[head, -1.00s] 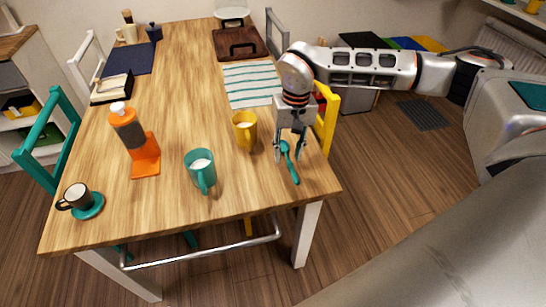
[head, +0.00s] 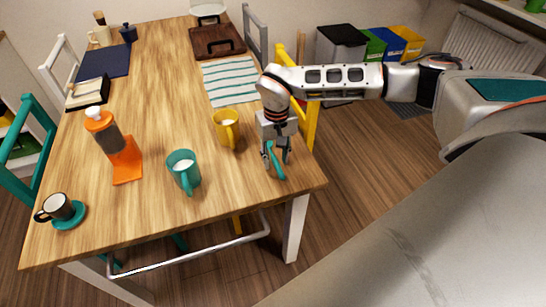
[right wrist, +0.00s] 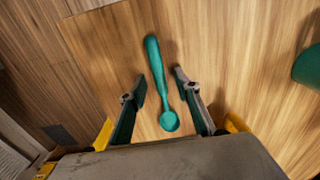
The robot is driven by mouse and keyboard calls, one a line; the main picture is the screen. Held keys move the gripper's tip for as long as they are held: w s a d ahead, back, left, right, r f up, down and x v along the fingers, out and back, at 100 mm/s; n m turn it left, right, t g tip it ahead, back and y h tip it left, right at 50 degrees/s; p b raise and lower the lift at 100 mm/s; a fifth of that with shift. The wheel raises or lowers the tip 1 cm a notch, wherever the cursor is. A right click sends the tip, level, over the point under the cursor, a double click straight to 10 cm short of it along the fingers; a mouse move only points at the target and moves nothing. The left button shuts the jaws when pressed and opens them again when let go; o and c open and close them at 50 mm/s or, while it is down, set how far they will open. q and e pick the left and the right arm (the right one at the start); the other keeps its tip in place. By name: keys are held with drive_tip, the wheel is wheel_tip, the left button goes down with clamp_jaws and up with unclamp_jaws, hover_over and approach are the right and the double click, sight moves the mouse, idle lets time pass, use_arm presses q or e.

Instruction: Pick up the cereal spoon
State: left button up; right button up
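The teal cereal spoon (head: 276,164) lies on the wooden table near its right front corner. In the right wrist view the spoon (right wrist: 158,82) lies between the two fingers, its round bowl towards the gripper and its handle pointing away. My right gripper (head: 276,159) comes down over the spoon from above, and in the right wrist view the gripper (right wrist: 160,85) is open, with a gap on both sides of the spoon. The fingers partly hide the spoon in the head view. My left gripper is not in view.
A teal mug (head: 184,170) and a yellow mug (head: 226,128) stand left of the gripper. An orange dispenser (head: 118,150) and a dark cup on a teal saucer (head: 72,219) are farther left. A striped cloth (head: 230,82) lies behind.

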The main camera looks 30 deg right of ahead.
clamp_jaws()
drive_tip(key=shift+r, duration=0.1)
